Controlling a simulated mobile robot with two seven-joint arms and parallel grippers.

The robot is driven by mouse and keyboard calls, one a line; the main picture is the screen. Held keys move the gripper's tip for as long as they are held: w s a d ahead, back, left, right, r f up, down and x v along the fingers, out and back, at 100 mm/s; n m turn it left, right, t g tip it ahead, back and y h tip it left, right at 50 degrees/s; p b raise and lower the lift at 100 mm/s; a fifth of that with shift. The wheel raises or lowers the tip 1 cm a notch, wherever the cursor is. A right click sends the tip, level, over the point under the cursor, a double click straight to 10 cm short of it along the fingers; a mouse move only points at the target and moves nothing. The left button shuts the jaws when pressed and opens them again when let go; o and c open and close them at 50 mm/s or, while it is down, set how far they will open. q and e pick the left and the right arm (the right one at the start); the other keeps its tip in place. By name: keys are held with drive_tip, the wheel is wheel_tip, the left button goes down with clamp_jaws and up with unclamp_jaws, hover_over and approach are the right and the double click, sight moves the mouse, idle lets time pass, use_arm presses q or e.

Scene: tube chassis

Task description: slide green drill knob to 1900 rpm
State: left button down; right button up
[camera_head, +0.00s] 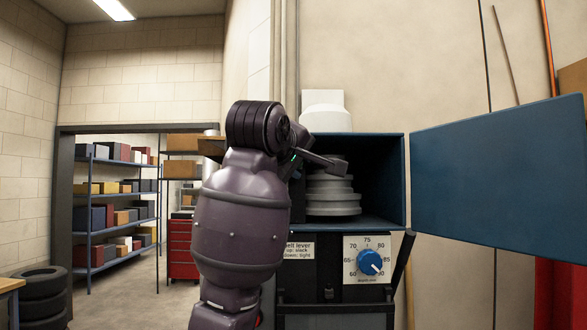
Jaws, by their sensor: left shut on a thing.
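No green knob shows in the head view. A blue knob (370,262) sits on a white dial plate marked in numbers around 65 to 85, with its pale pointer toward the lower right. No rpm reading can be made out. My left gripper (318,159) is at the left side of the open blue housing (404,180), in front of the stepped grey pulley (332,197). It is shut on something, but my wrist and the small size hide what. My right gripper is not in view.
The housing's blue door (500,160) stands wide open to the right. A belt lever label (300,250) is partly behind my arm. A dark lever (403,262) slants up right of the dial. Shelves (115,200), a red cabinet (182,248) and tyres (42,290) stand left.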

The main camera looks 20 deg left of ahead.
use_arm(q)
drive_tip(key=shift+r, duration=0.3)
drive_tip(key=c, duration=0.9)
unclamp_jaws()
drive_tip(key=shift+a, duration=0.1)
drive_tip(key=shift+s, duration=0.1)
